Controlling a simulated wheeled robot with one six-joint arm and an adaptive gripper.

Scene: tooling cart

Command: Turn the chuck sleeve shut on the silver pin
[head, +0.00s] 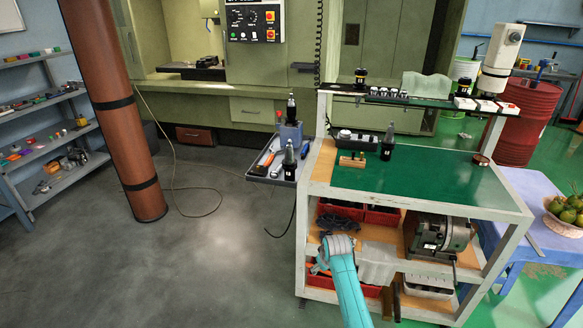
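Several dark tool holders stand about the cart, and I cannot tell which has the task's chuck sleeve. One black holder (387,143) stands upright on the green mat (450,178). Another dark holder (291,108) stands on a blue-grey block (291,134) at the left side, and one more (289,158) stands in the side tray (259,178). A small brown block (352,161) with dark upright parts sits near the mat's left end. The silver pin is too small to make out. My teal arm reaches up from below in front of the cart; my gripper's fingers do not show.
The cart's upper shelf (425,101) holds dark holders and small boxes. The mat's right half is mostly clear. Open floor lies left.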

